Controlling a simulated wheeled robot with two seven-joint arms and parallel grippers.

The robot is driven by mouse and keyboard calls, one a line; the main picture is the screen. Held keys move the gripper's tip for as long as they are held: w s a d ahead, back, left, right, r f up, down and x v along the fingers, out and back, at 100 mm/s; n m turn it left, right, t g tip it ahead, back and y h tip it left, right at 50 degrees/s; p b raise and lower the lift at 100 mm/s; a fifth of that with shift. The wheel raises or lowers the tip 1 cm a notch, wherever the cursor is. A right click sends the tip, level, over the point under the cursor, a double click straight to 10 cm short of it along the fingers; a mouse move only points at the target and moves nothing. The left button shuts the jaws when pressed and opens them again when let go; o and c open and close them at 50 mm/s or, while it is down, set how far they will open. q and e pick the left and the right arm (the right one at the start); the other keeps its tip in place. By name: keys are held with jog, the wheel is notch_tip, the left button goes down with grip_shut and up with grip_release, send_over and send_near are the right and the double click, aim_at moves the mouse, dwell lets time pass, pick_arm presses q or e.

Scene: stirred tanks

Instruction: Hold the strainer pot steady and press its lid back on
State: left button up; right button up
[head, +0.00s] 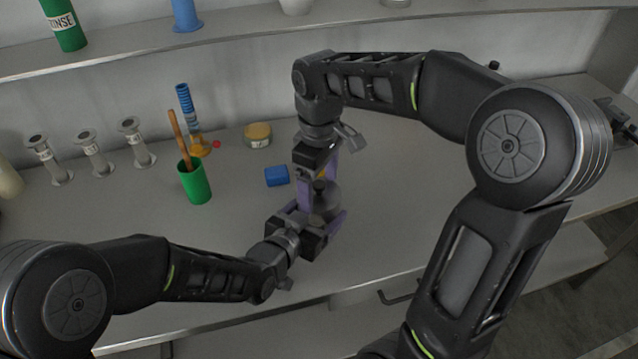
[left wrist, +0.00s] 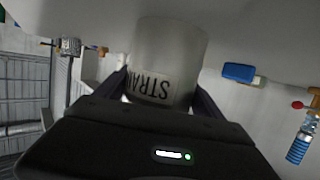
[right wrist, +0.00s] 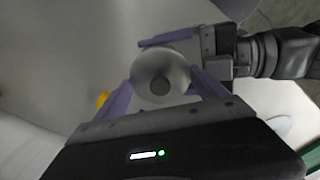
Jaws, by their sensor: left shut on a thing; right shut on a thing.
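The strainer pot (head: 327,207) is a small grey vessel near the bench's front. In the left wrist view its pale body (left wrist: 168,60) carries a label reading "STRA…". My left gripper (head: 322,212) is shut on the pot's body from the front left, purple fingers on either side. The round grey lid (right wrist: 170,62) with a dark central knob (right wrist: 160,87) shows from above in the right wrist view. My right gripper (head: 319,184) is shut on the lid from above, its purple fingers at opposite sides. The lid is at the pot's top; whether it is fully seated I cannot tell.
A blue block (head: 277,176) and a yellow-topped jar (head: 258,134) stand behind. A green cup (head: 195,184) with a brown stick, a blue ribbed tube (head: 187,108) and several grey spools (head: 91,152) stand left. The bench (head: 420,190) is clear to the right.

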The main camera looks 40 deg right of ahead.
jog(key=o, duration=1.3)
jog(key=shift+r, duration=3.5)
grip_shut()
jog(key=shift+f, duration=0.2)
